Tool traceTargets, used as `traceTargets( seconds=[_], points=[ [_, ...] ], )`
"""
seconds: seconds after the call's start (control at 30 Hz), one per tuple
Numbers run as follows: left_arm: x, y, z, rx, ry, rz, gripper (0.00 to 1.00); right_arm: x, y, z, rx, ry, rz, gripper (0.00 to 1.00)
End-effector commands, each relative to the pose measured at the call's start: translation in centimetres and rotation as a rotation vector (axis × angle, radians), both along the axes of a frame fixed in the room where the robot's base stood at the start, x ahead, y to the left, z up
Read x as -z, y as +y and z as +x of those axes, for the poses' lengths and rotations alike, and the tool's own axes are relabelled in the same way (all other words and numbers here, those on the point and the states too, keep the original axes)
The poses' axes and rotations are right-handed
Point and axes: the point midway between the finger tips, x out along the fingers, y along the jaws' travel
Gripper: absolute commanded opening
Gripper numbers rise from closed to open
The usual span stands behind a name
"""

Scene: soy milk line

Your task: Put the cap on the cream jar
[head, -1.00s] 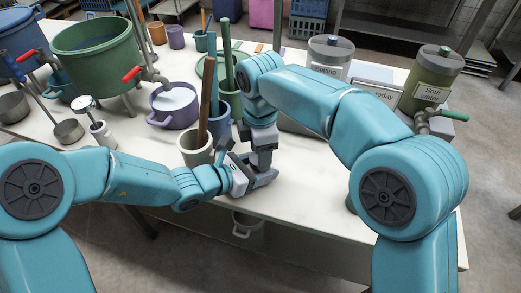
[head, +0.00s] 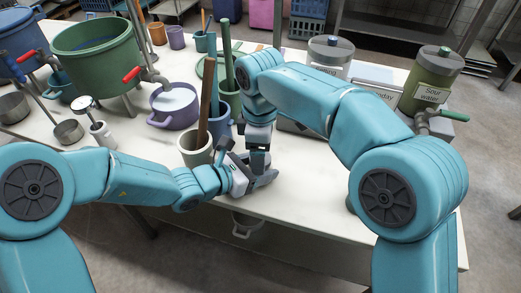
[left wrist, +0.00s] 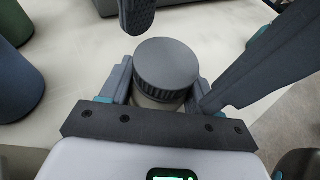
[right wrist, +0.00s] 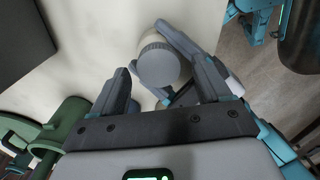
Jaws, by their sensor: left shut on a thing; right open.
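The grey ribbed cap (left wrist: 166,62) sits over the pale cream jar (left wrist: 160,101) in the left wrist view. It looks level, but I cannot tell whether it is tight. The cap also shows in the right wrist view (right wrist: 158,66). My left gripper (head: 264,181) is shut on the cream jar, its fingers on either side of the body below the cap. My right gripper (head: 258,166) is open, pointing down over the same spot. Its spread fingers (right wrist: 165,85) lie on both sides of the cap, apart from it. The head view hides jar and cap behind the grippers.
A cream mug (head: 196,150) with a wooden stick and a blue cup (head: 222,105) stand close left of the grippers. A purple pot (head: 174,108) is farther left. The table's front edge is near; the table (head: 305,185) to the right is clear.

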Motion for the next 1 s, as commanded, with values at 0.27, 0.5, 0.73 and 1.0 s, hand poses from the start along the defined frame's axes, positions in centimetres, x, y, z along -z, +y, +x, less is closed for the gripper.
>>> traceTargets(
  seconds=[0.27, 0.5, 0.73, 1.0],
  points=[
    [0.0, 0.0, 0.0, 0.001, 0.0, 0.001, 0.0, -3.5, 0.1, 0.0, 0.0, -0.004, 0.005, 0.79],
    [0.0, 0.0, 0.0, 0.001, 0.0, 0.001, 0.0, -3.8, 0.0, 0.1, 0.0, -0.005, 0.004, 0.79],
    [0.0, 0.0, 0.0, 0.001, 0.001, 0.002, 0.0, -3.9, -0.1, -0.1, -0.112, 0.006, -0.002, 0.75],
    [0.0, 0.0, 0.0, 0.001, 0.0, 0.001, 0.0, -6.2, -0.5, -0.1, -0.522, 0.014, 0.0, 0.75]
  ],
)
